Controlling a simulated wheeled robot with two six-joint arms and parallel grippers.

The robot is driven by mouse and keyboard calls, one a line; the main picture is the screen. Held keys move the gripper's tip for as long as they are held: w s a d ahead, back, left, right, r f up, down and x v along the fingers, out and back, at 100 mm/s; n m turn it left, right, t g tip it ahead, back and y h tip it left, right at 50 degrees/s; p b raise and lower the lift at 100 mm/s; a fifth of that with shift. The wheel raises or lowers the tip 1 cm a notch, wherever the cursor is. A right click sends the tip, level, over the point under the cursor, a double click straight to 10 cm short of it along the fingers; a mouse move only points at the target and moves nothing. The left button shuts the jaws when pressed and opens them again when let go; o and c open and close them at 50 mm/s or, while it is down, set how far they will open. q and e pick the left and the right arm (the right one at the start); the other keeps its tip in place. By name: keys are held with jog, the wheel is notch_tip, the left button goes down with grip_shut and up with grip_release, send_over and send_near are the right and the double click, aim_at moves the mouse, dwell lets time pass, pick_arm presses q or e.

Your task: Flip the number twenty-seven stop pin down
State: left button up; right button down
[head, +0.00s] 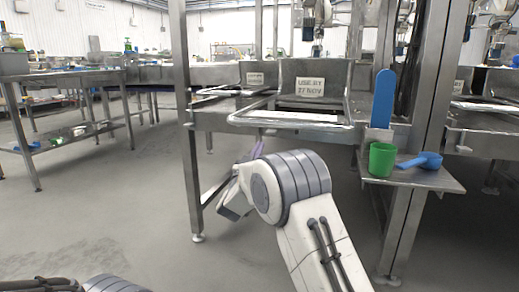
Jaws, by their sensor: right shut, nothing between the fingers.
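I cannot make out a stop pin marked twenty-seven in the head view. A label reading "USE BY 27 NOV" (310,87) is on the front of a steel trough (340,75) at the middle station. My right gripper (258,143) is shut and empty, just below and in front of that station's tubular rail (290,121). Its slim purplish fingers point up and away, and my forearm partly hides it. My left gripper is out of view; only part of my left arm shows at the bottom left.
A small steel shelf (445,182) at the right holds a green cup (382,160) and a blue scoop (428,160). A blue paddle (383,98) stands upright behind the cup. A steel post (183,100) rises left of the station.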

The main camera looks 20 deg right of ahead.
jog(key=shift+d+r, duration=0.1)
jog(key=s+a+r+n+y+p, duration=0.2)
jog(key=a+n+y+p, duration=0.1)
jog(key=a+y, duration=0.3)
jog(key=s+a+r+n+y+p, duration=0.1)
jog(key=a+r+n+y+p, duration=0.15)
jog(key=a+y+p, duration=0.4)
jog(key=s+a+f+n+g+y+p, duration=0.1)
jog(key=s+a+n+g+y+p, duration=0.35)
jog(key=s+a+g, duration=0.65)
jog(key=s+a+f+n+g+p, duration=0.1)
jog(key=s+g+p, duration=0.1)
jog(key=s, duration=0.9)
jog(key=s+f+n+g+p, duration=0.1)
jog(key=s+n+p, duration=0.1)
jog(key=s, duration=1)
jog(key=s+d+r+n+g+h+p, duration=0.1)
jog(key=s+d+g+h+p, duration=0.1)
jog(key=s+d, duration=0.35)
jog(key=s+d+r+g+h+p, duration=0.1)
jog(key=s+d+g+h+p, duration=0.1)
jog(key=s, duration=0.6)
notch_tip(320, 180, up, 36)
jog(key=p, duration=3.7)
jog(key=shift+r, duration=0.25)
